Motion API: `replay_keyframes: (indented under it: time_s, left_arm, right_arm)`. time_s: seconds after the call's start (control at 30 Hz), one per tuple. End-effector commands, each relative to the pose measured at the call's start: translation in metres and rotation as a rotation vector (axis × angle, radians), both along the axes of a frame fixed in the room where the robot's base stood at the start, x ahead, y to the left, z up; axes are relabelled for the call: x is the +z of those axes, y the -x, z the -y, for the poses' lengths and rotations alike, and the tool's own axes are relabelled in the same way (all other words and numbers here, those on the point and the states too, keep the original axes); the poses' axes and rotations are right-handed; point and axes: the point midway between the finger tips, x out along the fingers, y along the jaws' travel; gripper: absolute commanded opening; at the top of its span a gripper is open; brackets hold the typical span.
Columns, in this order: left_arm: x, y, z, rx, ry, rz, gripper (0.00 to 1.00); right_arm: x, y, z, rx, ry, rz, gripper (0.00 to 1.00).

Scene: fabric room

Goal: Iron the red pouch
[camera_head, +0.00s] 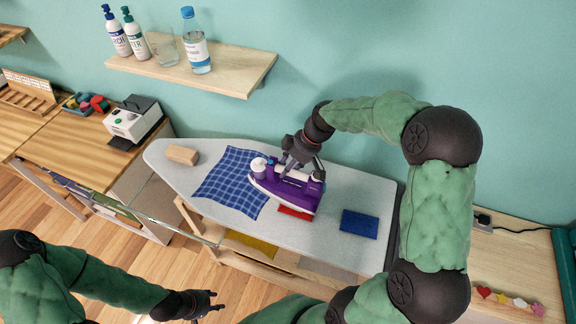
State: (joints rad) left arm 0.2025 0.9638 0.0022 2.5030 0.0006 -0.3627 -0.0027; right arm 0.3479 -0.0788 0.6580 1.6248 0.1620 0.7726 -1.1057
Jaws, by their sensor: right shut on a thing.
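The red pouch (295,213) lies on the grey ironing board (335,242), mostly hidden under the purple iron. The purple iron (283,190) is over the pouch; I cannot tell whether its plate touches it. My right gripper (300,160) is shut on the iron's handle from above. My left gripper (207,302) is low in front of the board, away from the pouch, with nothing visible in it. Its fingers appear spread apart.
A blue checkered cloth (232,180) lies left of the iron, and a blue pouch (359,223) lies to the right. A wooden block (182,155) sits at the board's left end. A wall shelf (190,70) with bottles hangs above.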

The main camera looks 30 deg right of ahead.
Motion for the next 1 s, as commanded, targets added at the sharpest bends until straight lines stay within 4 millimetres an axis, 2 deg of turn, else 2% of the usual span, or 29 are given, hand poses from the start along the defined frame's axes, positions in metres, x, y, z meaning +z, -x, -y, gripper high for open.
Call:
replay_keyframes:
  time_s: [0.27, 0.7, 1.0]
  left_arm:
    - [-0.004, 0.001, 0.000, -0.001, 0.000, -0.002, 0.40]
    - [-0.019, 0.000, 0.000, 0.000, 0.000, -0.001, 0.40]
    - [-0.019, 0.000, 0.000, 0.000, 0.000, -0.001, 0.40]
  right_arm:
    - [-0.005, -0.001, 0.001, -0.002, 0.001, 0.005, 0.00]
    - [-0.035, -0.001, 0.001, -0.003, 0.001, 0.005, 0.00]
    - [-0.037, -0.002, 0.001, -0.003, 0.002, 0.006, 0.00]
